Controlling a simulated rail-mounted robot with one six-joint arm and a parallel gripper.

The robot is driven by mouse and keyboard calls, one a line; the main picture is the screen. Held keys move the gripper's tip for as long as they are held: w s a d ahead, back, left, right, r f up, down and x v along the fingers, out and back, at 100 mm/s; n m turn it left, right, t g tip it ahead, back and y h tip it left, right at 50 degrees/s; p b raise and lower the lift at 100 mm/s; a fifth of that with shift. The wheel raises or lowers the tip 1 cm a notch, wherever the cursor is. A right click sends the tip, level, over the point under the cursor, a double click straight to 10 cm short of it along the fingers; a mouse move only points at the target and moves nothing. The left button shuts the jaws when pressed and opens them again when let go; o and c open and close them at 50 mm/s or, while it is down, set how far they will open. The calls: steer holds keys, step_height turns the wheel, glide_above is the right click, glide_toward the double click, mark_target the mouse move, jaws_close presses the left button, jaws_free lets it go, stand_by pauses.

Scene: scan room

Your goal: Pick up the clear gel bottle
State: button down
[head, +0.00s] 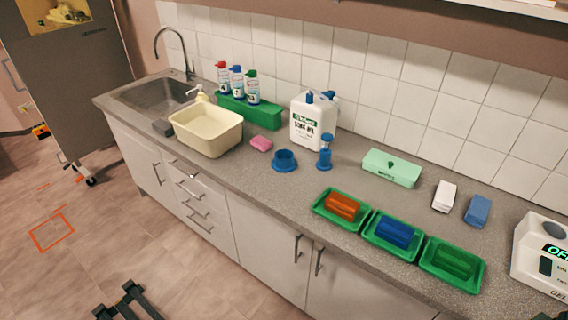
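Three small pale bottles with labels stand in a green rack (262,114) at the back of the counter: a red-capped bottle (223,76), a blue-capped bottle (237,83) and a green-capped bottle (253,88). Their labels are too small to read, so I cannot tell which is the clear gel bottle. A large white jug (310,125) with a blue cap and gel label stands right of them. My gripper (117,299) shows at the bottom left, over the floor. Its dark fingers are apart and empty, far from the bottles.
A cream basin (207,137) stands before the rack, beside the sink (158,95). A pink block (261,144), blue cup (285,161) and blue pump (325,153) stand mid-counter. Green trays (451,276) line the front right.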

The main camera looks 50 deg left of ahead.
steer(key=c, duration=1.8)
jaws_free()
steer(key=o, duration=1.6)
